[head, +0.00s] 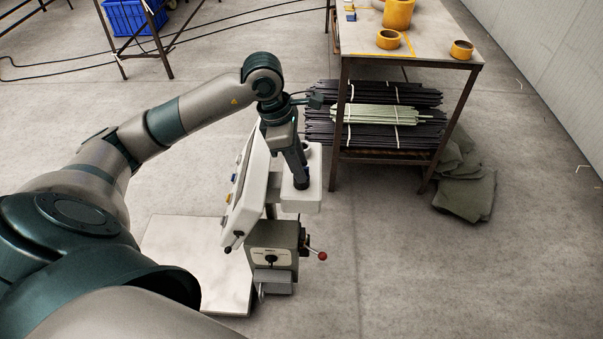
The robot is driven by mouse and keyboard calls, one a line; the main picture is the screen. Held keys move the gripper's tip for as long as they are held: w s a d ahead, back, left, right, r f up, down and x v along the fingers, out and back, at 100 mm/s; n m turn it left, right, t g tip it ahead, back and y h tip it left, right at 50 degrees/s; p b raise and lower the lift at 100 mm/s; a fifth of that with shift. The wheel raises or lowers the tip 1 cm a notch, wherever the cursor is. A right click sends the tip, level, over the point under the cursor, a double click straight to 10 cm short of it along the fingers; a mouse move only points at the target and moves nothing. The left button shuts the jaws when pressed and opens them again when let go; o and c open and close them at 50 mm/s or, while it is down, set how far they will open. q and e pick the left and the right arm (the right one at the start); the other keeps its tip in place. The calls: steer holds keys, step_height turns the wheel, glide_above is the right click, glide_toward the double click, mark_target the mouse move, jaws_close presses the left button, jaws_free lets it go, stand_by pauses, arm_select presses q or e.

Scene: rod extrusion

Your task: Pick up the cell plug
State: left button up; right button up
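My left arm reaches in from the left, and its gripper (301,181) points down onto the white block (313,202) of a small machine. The fingertips are dark and small, at or just over the top of this block. I cannot tell if they are open or shut, or if anything is between them. I cannot make out the cell plug; it may be hidden at the fingertips. My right gripper is not in view.
A tilted white panel (248,190) stands close left of the gripper. Below is a grey box (272,250) with a red-knobbed lever (322,256). A metal table (420,48) with yellow rolls and bundled rods beneath stands at right. A green cloth (467,190) lies on the floor.

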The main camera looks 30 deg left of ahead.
mark_target(306, 168)
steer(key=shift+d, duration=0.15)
arm_select(q)
jaws_close()
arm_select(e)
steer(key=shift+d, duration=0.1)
arm_select(q)
steer(key=shift+r, duration=0.15)
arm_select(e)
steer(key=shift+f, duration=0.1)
